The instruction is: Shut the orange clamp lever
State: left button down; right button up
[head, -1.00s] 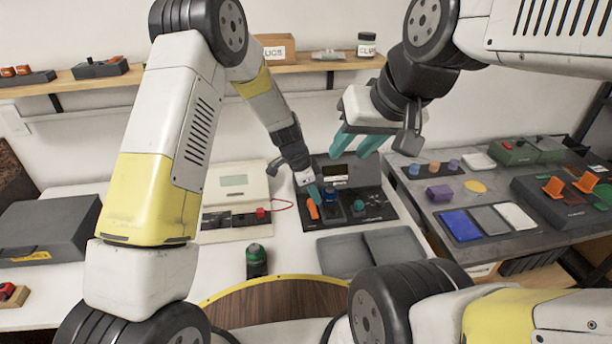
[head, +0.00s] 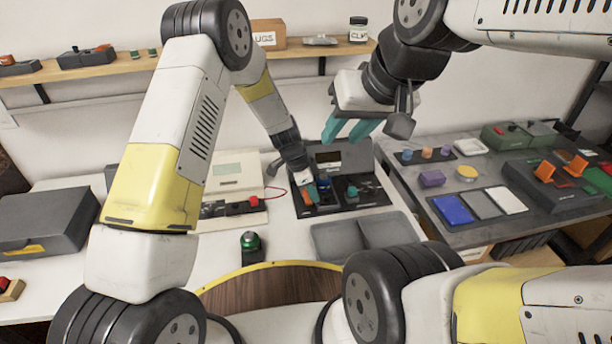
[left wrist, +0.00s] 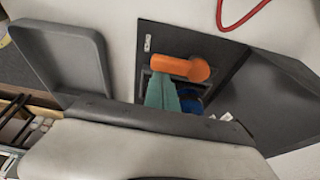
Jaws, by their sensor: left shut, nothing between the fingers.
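The orange clamp lever (left wrist: 178,67) lies across the dark board (left wrist: 215,50) in the left wrist view, its rounded end to the right. In the head view the lever (head: 306,196) is small and partly hidden by my left gripper. My left gripper (head: 313,193) is shut and empty. Its teal fingertips (left wrist: 161,88) are right beside the lever; I cannot tell whether they touch it. A blue part (left wrist: 191,104) shows just right of the fingers. My right gripper (head: 348,130) is open and empty, raised above and behind the board.
A grey two-part tray (head: 365,236) sits in front of the board. A green-topped dark canister (head: 251,247) stands to its left. A meter with a red lead (head: 228,185) is left of the board. Other orange levers (head: 545,172) are on the right-hand table.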

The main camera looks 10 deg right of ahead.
aim_at(306, 200)
pick_arm(q)
jog(key=shift+a, duration=0.15)
jog(key=m, duration=0.1)
jog(key=a+m+g, duration=0.1)
jog(key=m, duration=0.1)
jog(key=shift+s+a+m, duration=0.15)
jog(key=shift+a+m, duration=0.1)
jog(key=shift+m, duration=0.05)
jog(key=a+m+g, duration=0.1)
jog(key=m, duration=0.1)
jog(key=shift+a+m+y, duration=0.1)
jog(key=shift+m+y, duration=0.2)
jog(key=m, duration=0.1)
jog(key=a+m, duration=0.1)
jog(key=m, duration=0.1)
jog(key=shift+w+a+m+g+y, duration=0.25)
jog(key=shift+w+m+g+y, duration=0.05)
jog(key=shift+w+g+y, duration=0.1)
jog(key=shift+w+a+m+g+y, duration=0.15)
jog(key=shift+a+m, duration=0.1)
jog(key=shift+m, duration=0.35)
jog(key=shift+w+a+m+g+y, duration=0.1)
jog(key=shift+a+m+g+y, duration=0.1)
jog(key=shift+m, duration=0.4)
jog(key=shift+s+a, duration=0.1)
jog(key=shift+s+a, duration=0.25)
jog(key=shift+a, duration=0.35)
jog(key=shift+r, duration=0.1)
